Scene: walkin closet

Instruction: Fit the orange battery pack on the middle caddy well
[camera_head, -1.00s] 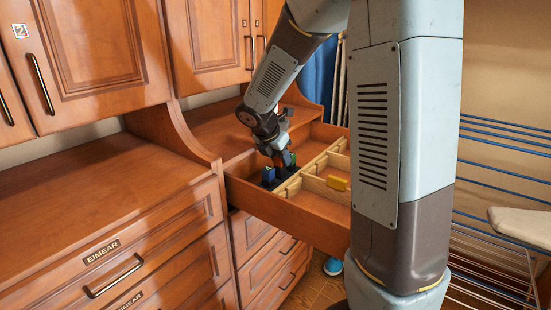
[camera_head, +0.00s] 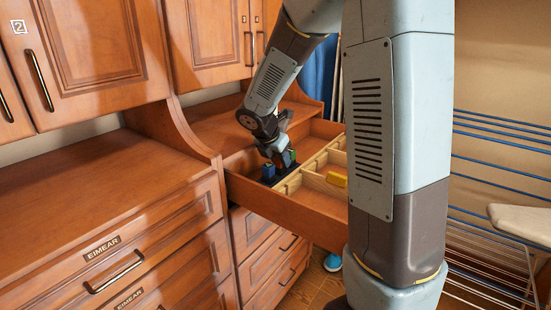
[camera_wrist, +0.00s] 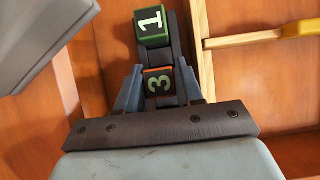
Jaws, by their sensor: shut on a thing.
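The orange battery pack (camera_wrist: 158,83), marked 3, is between the fingers of my gripper (camera_wrist: 159,90) in the wrist view. My gripper (camera_head: 280,158) is shut on it, low over the dark caddy (camera_wrist: 177,38) in the open drawer. The pack lines up with the caddy's row, just below the green pack (camera_wrist: 151,26) marked 1.
The drawer (camera_head: 300,214) has pale wooden dividers (camera_head: 318,161) right of the caddy. A yellow object (camera_head: 337,179) lies in a right compartment. Cabinet doors (camera_head: 208,45) hang above. A drying rack (camera_head: 500,190) stands at the right.

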